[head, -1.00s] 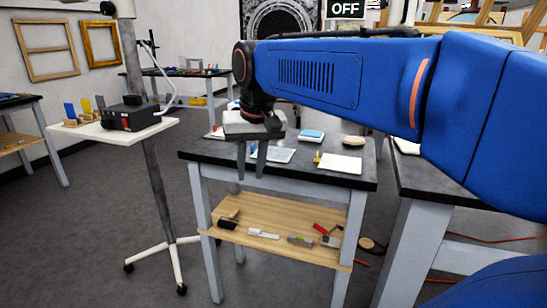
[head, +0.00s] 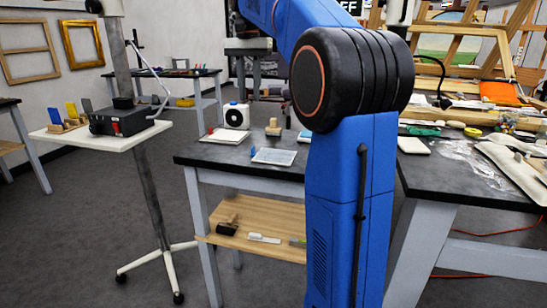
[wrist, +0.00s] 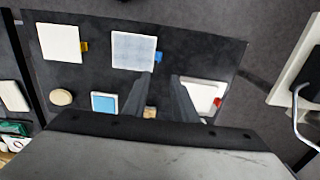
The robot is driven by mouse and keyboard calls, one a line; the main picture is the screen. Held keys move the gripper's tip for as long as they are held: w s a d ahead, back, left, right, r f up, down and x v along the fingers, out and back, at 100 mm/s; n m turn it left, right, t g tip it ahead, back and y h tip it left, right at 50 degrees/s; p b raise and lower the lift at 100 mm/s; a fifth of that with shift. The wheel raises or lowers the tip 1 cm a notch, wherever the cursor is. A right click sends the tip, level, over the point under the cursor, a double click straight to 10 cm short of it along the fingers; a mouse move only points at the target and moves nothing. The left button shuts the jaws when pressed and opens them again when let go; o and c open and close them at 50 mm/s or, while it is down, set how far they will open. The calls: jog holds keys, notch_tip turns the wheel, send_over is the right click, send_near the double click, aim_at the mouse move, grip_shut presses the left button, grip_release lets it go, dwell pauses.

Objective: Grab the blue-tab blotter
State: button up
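The blue-tab blotter (head: 273,157) is a pale rectangular sheet lying flat on the dark-topped table, its blue tab (head: 253,152) at its left edge. In the wrist view the blotter (wrist: 133,50) lies beyond my fingertips, with the blue tab (wrist: 158,57) on its right side. My gripper (wrist: 162,78) is open and empty, above the table, its fingers pointing toward the tab side. A white blotter with a yellow tab (wrist: 60,43) and one with a red tab (wrist: 203,97) lie on the same table.
A light-blue pad (wrist: 104,103), a round beige piece (wrist: 61,97) and a small wooden piece (head: 273,127) are also on the table. A white device (head: 236,116) stands at its back. A white stand (head: 98,138) is to the left.

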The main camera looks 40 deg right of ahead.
send_over(253, 147)
notch_tip(253, 147, down, 12)
jog(key=shift+w+a+r, duration=0.1)
jog(key=shift+a+r, duration=0.05)
jog(key=shift+d+f, duration=0.2)
jog(key=shift+f, duration=2.35)
jog(key=shift+c, duration=0.6)
grip_shut()
